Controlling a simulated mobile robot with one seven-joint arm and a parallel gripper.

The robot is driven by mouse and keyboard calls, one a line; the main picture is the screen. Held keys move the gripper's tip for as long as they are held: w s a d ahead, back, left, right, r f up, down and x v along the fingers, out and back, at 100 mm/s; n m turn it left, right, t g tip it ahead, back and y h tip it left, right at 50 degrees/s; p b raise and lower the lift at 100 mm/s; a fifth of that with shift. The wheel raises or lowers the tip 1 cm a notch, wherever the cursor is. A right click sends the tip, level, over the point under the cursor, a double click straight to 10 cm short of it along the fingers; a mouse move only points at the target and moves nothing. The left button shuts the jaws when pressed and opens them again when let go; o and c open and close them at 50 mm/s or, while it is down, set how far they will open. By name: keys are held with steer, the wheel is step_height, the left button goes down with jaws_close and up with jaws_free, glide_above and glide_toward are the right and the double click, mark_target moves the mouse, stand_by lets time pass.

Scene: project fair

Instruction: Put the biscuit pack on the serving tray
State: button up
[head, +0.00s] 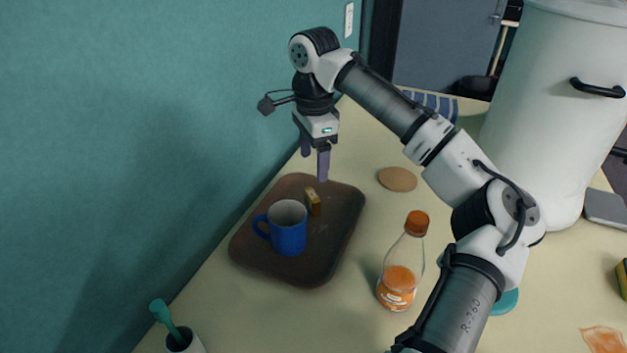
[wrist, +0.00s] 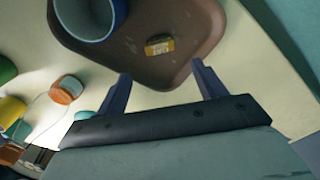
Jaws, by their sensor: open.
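The biscuit pack (head: 313,201) is a small yellow-brown pack on the brown serving tray (head: 262,258), beside the blue mug (head: 289,236). In the wrist view the pack (wrist: 160,45) lies on the tray (wrist: 200,22), apart from the mug (wrist: 88,15). My gripper (head: 314,165) is above the far end of the tray, fingers pointing down. In the wrist view my gripper (wrist: 163,85) is open with nothing between its fingers, and the pack is clear of them. No part of the pack is held.
A bottle with an orange cap (head: 402,265) stands right of the tray. A round cork coaster (head: 397,179) lies behind it. A white cup with a teal utensil (head: 182,341) is at the front left. A large white container (head: 545,110) stands at the right. The teal wall borders the left.

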steer(key=shift+r, duration=2.05)
steer(key=shift+s+f, duration=0.1)
steer(key=shift+s, duration=0.05)
